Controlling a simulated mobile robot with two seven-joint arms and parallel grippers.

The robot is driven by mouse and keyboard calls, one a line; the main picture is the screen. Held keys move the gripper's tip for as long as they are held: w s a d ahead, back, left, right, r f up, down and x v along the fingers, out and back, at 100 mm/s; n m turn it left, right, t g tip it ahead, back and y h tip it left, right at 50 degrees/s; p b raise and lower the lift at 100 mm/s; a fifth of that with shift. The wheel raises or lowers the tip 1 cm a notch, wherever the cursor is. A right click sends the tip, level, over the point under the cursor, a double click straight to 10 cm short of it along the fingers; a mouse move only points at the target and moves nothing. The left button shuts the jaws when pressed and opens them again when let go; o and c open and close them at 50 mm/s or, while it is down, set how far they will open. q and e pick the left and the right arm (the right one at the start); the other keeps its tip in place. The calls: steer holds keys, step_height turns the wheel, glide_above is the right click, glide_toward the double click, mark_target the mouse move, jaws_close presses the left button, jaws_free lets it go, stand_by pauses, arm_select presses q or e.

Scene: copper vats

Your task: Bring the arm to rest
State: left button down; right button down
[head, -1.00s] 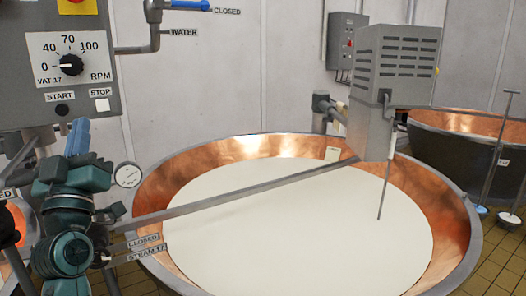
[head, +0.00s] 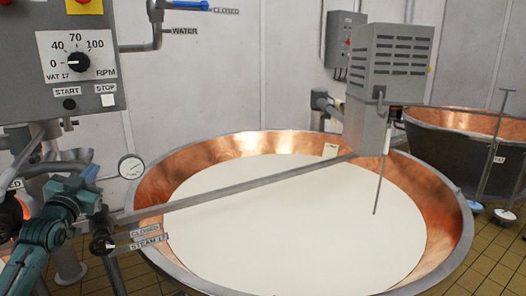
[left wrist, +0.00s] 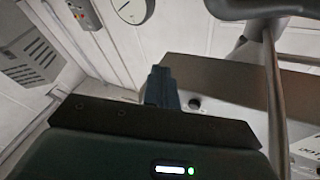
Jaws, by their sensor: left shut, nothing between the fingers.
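My left arm comes in at the lower left of the head view, dark teal. Its gripper (head: 90,174) is shut and empty, in front of the pipes below the control panel and apart from the vat. In the left wrist view the closed dark fingers (left wrist: 160,86) point away from the camera, with nothing between them. My right gripper is not in view.
The copper vat (head: 160,198) full of white liquid fills the middle. The panel (head: 20,85) with dial and buttons hangs above my arm. A steam valve (head: 102,244) and a gauge (head: 131,167) are close by. A second vat (head: 450,140) stands at right.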

arm_select(q)
steer(key=a+f+g+y, duration=0.3)
steer(key=a+f+y, duration=0.1)
steer(key=a, duration=0.5)
steer(key=s+d+f+g+h, duration=0.1)
steer(key=s+d+f+h, duration=0.15)
steer(key=d+f, duration=0.45)
steer(key=s+d+f+m+g+h, duration=0.1)
steer(key=s+d+f, duration=0.35)
steer(key=f, duration=0.45)
steer(key=s+d+f+g+h, duration=0.1)
steer(key=s+d+f, duration=0.2)
steer(key=d+f, duration=0.35)
steer(key=s+d+f+g+h, duration=0.1)
steer(key=s+d+f, duration=0.2)
steer(key=s+d, duration=0.3)
steer(key=s+d+f+n+g+h, duration=0.1)
steer(key=s+d+f, duration=0.3)
steer(key=s, duration=0.7)
steer(key=s+d+f+n+g+h, duration=0.1)
steer(key=s+d+f, duration=0.3)
steer(key=s+d, duration=0.4)
steer(key=shift+s+d+f+g+h, duration=0.3)
steer(key=shift+s+g, duration=0.2)
steer(key=shift+s, duration=0.25)
steer(key=shift+a, duration=0.1)
